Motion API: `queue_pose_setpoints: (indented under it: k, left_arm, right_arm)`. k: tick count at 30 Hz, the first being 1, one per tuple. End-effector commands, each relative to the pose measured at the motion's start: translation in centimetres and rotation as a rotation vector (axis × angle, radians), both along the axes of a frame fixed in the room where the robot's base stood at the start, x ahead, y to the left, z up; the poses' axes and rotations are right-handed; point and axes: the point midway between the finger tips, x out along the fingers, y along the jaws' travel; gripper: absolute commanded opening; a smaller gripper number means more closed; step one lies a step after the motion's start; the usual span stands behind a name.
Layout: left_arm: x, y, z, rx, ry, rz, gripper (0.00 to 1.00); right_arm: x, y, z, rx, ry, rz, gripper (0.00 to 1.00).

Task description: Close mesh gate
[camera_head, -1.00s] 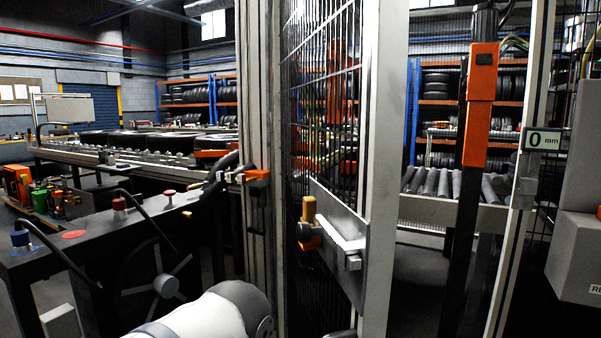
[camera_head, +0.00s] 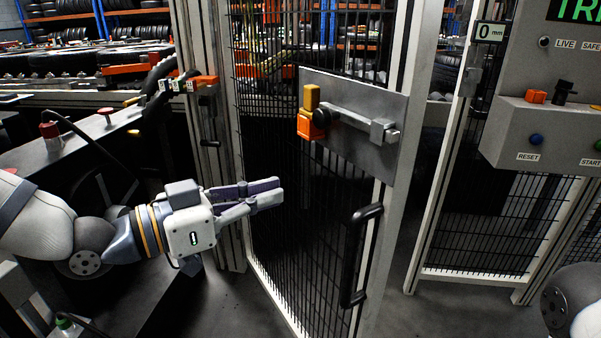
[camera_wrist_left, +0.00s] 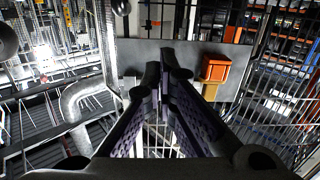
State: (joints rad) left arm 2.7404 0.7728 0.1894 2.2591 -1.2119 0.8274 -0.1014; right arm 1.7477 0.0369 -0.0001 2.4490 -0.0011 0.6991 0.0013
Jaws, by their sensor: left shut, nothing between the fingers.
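The mesh gate (camera_head: 290,205) has black wire mesh in a pale frame and stands ajar, with a gap between its right edge and the post (camera_head: 440,190) on the right. A grey plate (camera_head: 350,150) on it carries an orange and yellow latch (camera_head: 311,125) and a sliding bar. A black handle (camera_head: 362,255) hangs below the plate. My left gripper (camera_head: 282,192) is shut and empty, in front of the mesh, left of the handle and below the latch. I cannot tell whether it touches the mesh. The left wrist view shows the fingers (camera_wrist_left: 160,75) and the orange latch part (camera_wrist_left: 215,68).
A control box (camera_head: 545,135) with buttons is at right, beside a fixed mesh panel (camera_head: 495,225). A dark machine with a red button (camera_head: 49,130) is at left. Tyres on a conveyor (camera_head: 75,62) lie behind. Bare floor (camera_head: 415,280) shows right of the gate.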

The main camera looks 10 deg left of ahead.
Motion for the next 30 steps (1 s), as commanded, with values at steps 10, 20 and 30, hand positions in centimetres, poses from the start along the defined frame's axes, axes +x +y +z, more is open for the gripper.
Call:
queue_pose_setpoints:
  k: [10,20,30]
  left_arm:
    - [2.6,-2.9,1.5,-0.001,-0.066,-0.020,0.00]
    - [7.3,-8.2,1.7,-0.001,-0.067,-0.018,0.00]
    - [9.3,-10.5,1.9,-0.003,-0.067,-0.017,0.00]
  right_arm:
    - [-0.9,-0.1,-1.0,-0.002,0.031,0.000,0.40]
    - [-1.6,-0.1,-1.8,-0.002,0.054,0.001,0.40]
    - [-1.7,-0.1,-1.9,-0.002,0.058,0.001,0.40]
